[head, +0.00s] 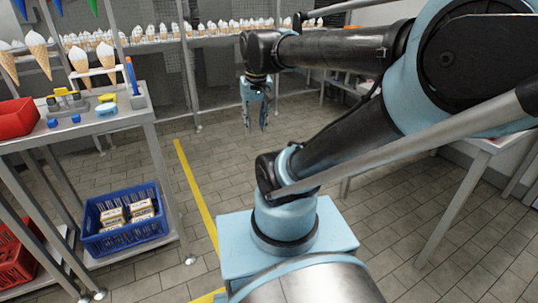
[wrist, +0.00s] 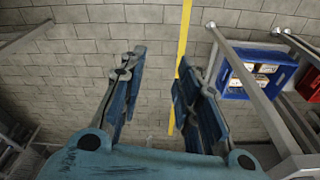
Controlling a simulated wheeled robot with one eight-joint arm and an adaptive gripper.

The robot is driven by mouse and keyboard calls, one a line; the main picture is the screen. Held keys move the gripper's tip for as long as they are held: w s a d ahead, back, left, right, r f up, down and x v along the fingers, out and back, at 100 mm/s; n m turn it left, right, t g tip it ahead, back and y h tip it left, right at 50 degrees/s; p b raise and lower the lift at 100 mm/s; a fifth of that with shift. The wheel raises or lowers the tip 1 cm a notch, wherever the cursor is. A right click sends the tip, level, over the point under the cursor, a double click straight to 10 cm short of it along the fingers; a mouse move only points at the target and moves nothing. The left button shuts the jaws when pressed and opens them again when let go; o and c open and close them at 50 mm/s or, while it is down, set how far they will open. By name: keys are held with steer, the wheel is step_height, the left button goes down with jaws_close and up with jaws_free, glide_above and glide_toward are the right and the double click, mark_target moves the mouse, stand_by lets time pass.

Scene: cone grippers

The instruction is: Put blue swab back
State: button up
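A slim blue upright piece (head: 132,78) stands at the right end of the metal table (head: 118,124) at left in the head view; it may be the blue swab, but it is too small to be sure. Small blue pieces (head: 76,118) and a light blue round piece (head: 106,108) lie on the same table. My gripper (head: 264,128) hangs over the open floor, well right of that table. In the wrist view, my gripper (wrist: 157,65) has its fingers apart, with only floor between them.
A blue crate (head: 128,247) with several packs sits on the lower shelf. A red bin (head: 17,117) stands at the table's left end. Cones (head: 38,50) stand above the table, and more line the back shelf. Floor with a yellow line (head: 194,185) lies clear between.

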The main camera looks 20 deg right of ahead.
steer(key=s+d+f, duration=0.3)
steer(key=s+f, duration=0.2)
steer(key=f, duration=0.4)
steer(key=shift+s+d+f, duration=0.2)
steer(key=shift+s, duration=0.2)
stand_by(0.5)
